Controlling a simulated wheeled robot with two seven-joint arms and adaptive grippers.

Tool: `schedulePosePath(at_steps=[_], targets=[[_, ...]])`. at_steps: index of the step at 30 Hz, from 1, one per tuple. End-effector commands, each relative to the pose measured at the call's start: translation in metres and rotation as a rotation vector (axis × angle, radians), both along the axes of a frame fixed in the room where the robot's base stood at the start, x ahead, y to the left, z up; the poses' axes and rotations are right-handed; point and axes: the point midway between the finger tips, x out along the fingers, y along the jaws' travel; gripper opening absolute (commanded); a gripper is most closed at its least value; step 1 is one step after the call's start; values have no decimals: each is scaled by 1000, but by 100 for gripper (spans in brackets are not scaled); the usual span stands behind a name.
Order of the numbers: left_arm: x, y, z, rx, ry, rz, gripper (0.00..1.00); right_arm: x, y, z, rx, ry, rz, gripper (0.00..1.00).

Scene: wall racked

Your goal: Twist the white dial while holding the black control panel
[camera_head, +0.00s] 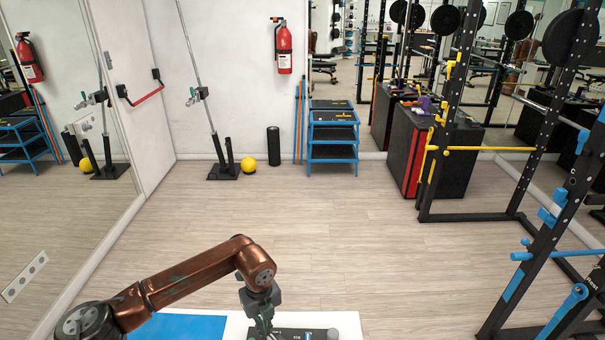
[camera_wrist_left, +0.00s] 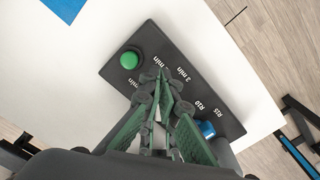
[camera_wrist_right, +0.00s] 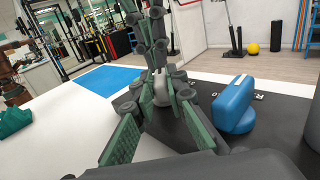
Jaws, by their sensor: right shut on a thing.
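The black control panel (camera_wrist_left: 150,52) lies on a white tabletop, with a green button (camera_wrist_left: 130,60) and printed labels. A blue knob (camera_wrist_left: 207,130) is at its other end; it also shows in the right wrist view (camera_wrist_right: 234,105). My left gripper (camera_head: 264,334) is low over the panel; in the left wrist view its fingers (camera_wrist_left: 162,85) cover the panel's middle, and their grip is unclear. My right gripper (camera_wrist_right: 158,80) is shut around the pale dial (camera_wrist_right: 160,92), which its fingers partly hide. The right gripper is not distinguishable in the head view.
A blue mat (camera_head: 178,327) lies on the white tabletop (camera_head: 348,322) left of the panel. A black rack (camera_head: 545,235) with blue fittings stands at the right. The wooden floor (camera_head: 290,210) beyond the table is clear.

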Motion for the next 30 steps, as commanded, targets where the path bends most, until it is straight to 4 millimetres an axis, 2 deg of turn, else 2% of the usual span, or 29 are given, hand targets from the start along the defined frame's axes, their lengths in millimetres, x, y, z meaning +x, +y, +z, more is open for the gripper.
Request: schedulePosePath(at_steps=[1,30], targets=[[-1,-7,1,-10,1,-7,0,-1,4,0,2,2,8,0],[8,-31,0,-13,2,-10,0,-2,6,0,4,4,11,0]])
